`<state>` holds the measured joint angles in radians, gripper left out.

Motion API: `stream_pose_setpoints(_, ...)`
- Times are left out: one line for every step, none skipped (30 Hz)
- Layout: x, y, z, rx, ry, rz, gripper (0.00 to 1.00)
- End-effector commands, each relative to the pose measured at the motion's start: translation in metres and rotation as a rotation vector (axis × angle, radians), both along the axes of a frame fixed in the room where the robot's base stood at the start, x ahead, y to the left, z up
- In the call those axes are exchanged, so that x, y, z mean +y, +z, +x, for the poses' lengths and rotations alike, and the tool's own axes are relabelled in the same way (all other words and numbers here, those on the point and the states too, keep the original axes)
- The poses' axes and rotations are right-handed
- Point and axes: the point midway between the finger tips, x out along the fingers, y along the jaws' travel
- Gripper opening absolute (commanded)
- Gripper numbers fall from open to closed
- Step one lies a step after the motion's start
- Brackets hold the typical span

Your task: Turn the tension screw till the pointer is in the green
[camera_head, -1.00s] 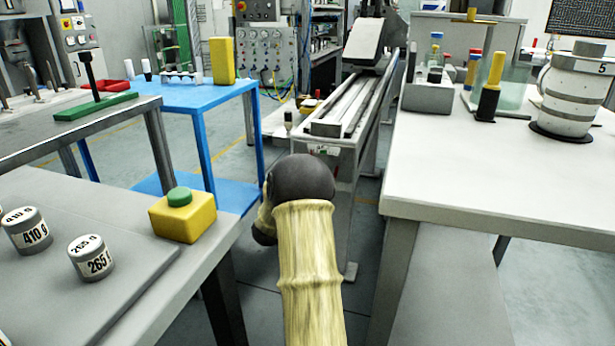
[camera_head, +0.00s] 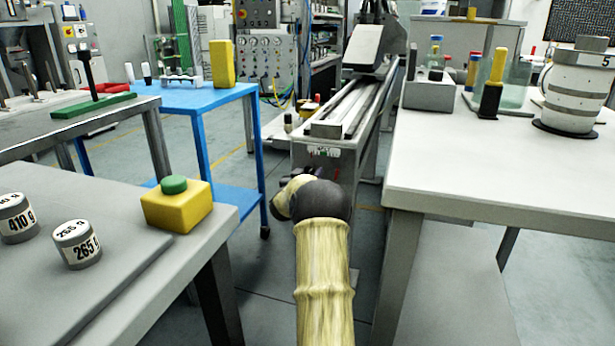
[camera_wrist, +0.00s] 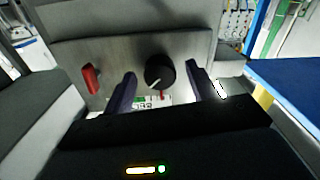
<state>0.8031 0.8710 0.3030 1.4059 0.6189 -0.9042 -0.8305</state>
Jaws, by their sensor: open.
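In the wrist view a round black knob with a white line, the tension screw (camera_wrist: 160,72), sits on the grey front panel (camera_wrist: 190,50) of the label magazine. My gripper (camera_wrist: 162,76) is open, its two dark fingers on either side of the knob in the picture; contact cannot be told. A small scale with green marks (camera_wrist: 141,103) is below the knob, partly hidden. A thin red pointer (camera_wrist: 162,95) shows just under the knob, right of the green marks; its exact reading is too small to tell. In the head view my arm hides the knob; the magazine (camera_head: 326,153) stands beyond it.
A red lever (camera_wrist: 90,79) is on the panel left of the knob. In the head view a white table (camera_head: 480,180) stands right, a grey table (camera_head: 120,240) with a yellow button box (camera_head: 176,208) left, and a blue table (camera_head: 200,95) behind. Floor shows between them.

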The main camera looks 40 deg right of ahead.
Motion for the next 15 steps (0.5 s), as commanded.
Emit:
stream_pose_setpoints(0.0,0.0002,-0.0001,0.0,0.0,0.0,0.57)
stream_pose_setpoints(0.0001,0.0002,-0.0001,0.0,0.0,0.0,0.57)
stream_pose_setpoints(0.0,0.0002,-0.0002,0.0,0.0,0.0,0.57)
stream_pose_setpoints(0.0,0.0002,-0.0002,0.0,0.0,0.0,0.57)
stream_pose_setpoints(0.0,0.0003,-0.0002,0.0,0.0,0.0,0.56)
stream_pose_setpoints(0.0001,0.0003,-0.0002,0.0,-0.001,0.0,0.48)
stream_pose_setpoints(0.0001,0.0003,-0.0003,0.0,-0.001,0.0,0.42)
stream_pose_setpoints(0.0001,0.0003,-0.0003,0.0,-0.001,0.0,0.36)
stream_pose_setpoints(0.0001,0.0003,-0.0003,0.0,-0.001,0.0,0.28)
stream_pose_setpoints(0.0001,0.0003,-0.0003,0.0,-0.001,0.0,0.22)
stream_pose_setpoints(0.0001,0.0003,-0.0003,0.0,-0.001,0.0,0.16)
stream_pose_setpoints(0.0001,0.0003,-0.0003,0.0,-0.001,0.0,0.13)
stream_pose_setpoints(0.0002,0.0003,-0.0004,0.0,-0.001,0.0,0.13)
stream_pose_setpoints(0.0002,0.0003,-0.0003,-0.001,-0.001,0.0,0.13)
stream_pose_setpoints(0.0002,0.0004,-0.0003,-0.001,-0.001,-0.001,0.13)
